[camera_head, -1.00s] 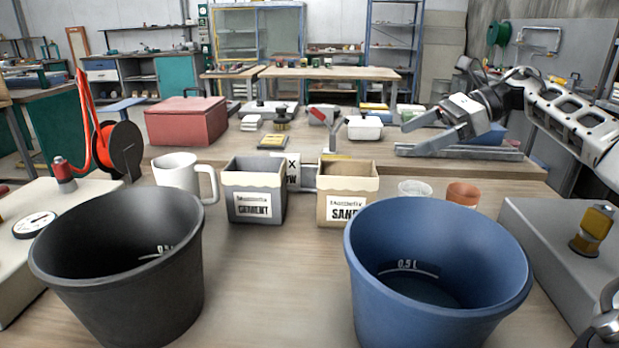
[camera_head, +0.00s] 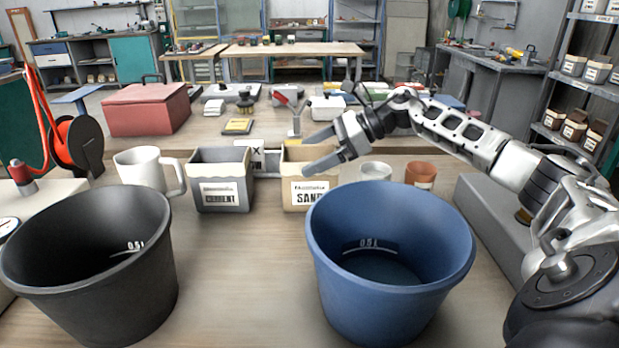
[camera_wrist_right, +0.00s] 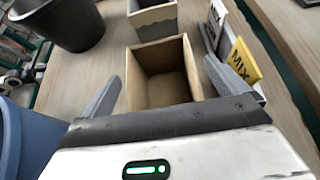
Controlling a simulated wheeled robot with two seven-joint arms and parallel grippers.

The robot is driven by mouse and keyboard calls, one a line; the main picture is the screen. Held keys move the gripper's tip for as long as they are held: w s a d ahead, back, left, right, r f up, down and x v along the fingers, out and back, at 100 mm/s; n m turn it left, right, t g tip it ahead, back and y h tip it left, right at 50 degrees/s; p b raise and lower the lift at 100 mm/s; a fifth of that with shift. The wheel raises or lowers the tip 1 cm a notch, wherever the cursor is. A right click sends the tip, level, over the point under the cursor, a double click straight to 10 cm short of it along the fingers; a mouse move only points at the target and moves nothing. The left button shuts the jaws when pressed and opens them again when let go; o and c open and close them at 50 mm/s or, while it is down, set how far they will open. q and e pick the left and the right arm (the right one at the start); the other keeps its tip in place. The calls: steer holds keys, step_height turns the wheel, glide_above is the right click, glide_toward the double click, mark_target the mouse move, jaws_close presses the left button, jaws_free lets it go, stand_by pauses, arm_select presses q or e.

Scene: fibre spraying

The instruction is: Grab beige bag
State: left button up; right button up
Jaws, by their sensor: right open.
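The beige bag (camera_head: 297,197), an open-topped box-like bag labelled SAND, stands upright on the table behind the blue bucket. My right gripper (camera_head: 311,154) reaches in from the right, open, with its fingers at the bag's upper part. In the right wrist view, the open beige bag (camera_wrist_right: 191,72) looks empty inside, and the open fingers (camera_wrist_right: 160,68) lie on either side of it. I cannot tell whether they touch it. My left gripper is not in view.
A grey bag (camera_head: 222,195) stands just left of the beige one, with a white mug (camera_head: 140,168) beyond it. A black bucket (camera_head: 90,260) and a blue bucket (camera_head: 390,260) are in front. A clear cup (camera_head: 375,171) and a terracotta pot (camera_head: 421,174) stand to the right.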

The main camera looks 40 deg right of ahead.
steer(key=shift+w+a+f, duration=0.3)
steer(key=shift+w+a, duration=0.1)
steer(key=c, duration=1.8)
steer(key=shift+r, duration=0.1)
steer(key=shift+c, duration=0.2)
steer(key=shift+r, duration=0.1)
step_height(320, 180, up, 10)
